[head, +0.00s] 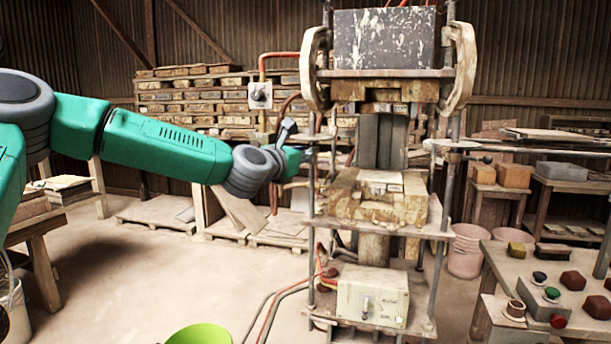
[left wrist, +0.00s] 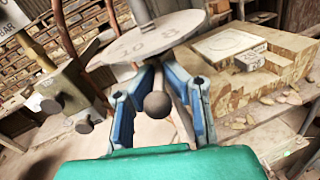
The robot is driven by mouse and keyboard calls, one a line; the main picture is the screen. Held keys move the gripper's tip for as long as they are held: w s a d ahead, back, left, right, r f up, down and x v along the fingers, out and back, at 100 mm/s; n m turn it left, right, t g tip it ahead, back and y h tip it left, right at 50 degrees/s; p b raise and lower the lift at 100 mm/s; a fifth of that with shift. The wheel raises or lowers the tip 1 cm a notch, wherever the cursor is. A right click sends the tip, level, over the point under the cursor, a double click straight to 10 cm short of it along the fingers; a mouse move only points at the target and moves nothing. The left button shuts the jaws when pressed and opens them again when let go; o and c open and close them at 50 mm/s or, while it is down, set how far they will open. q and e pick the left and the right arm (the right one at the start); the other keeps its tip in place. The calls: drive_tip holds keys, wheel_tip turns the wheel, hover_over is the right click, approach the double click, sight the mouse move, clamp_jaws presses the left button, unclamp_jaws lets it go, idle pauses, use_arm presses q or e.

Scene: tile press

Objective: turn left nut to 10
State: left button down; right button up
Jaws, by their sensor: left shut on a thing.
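The tile press (head: 393,210) stands right of centre in the head view. My left gripper (head: 305,157) is at its left post, level with the left nut. In the left wrist view, the left nut's round, numbered dial plate (left wrist: 160,38) lies just beyond my blue fingers. Its marks look like 10 and 8; I cannot tell which one is set. My left gripper (left wrist: 160,75) is shut on the nut's handle, whose dark ball end (left wrist: 157,104) sits between the fingers. The gripped part is mostly hidden. My right gripper is in neither view.
The right nut's handle (head: 483,159) sticks out at the press's right post. A control box (head: 372,296) is low on the press. A bench with buttons (head: 540,292) stands at lower right, a green bowl (head: 200,335) at the bottom. The floor at left centre is clear.

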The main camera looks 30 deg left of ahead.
use_arm(q)
drive_tip(key=m+h+b, duration=0.1)
drive_tip(key=a+m+h+b, duration=0.1)
drive_tip(key=h, duration=0.1)
drive_tip(key=m+h+b, duration=0.1)
drive_tip(key=h+b, duration=0.1)
drive_tip(key=shift+w+a, duration=0.1)
drive_tip(key=shift+a, duration=0.15)
drive_tip(key=shift+h, duration=0.3)
drive_tip(key=c, duration=1.6)
unclamp_jaws()
drive_tip(key=shift+c, duration=0.2)
drive_tip(key=shift+w, duration=0.2)
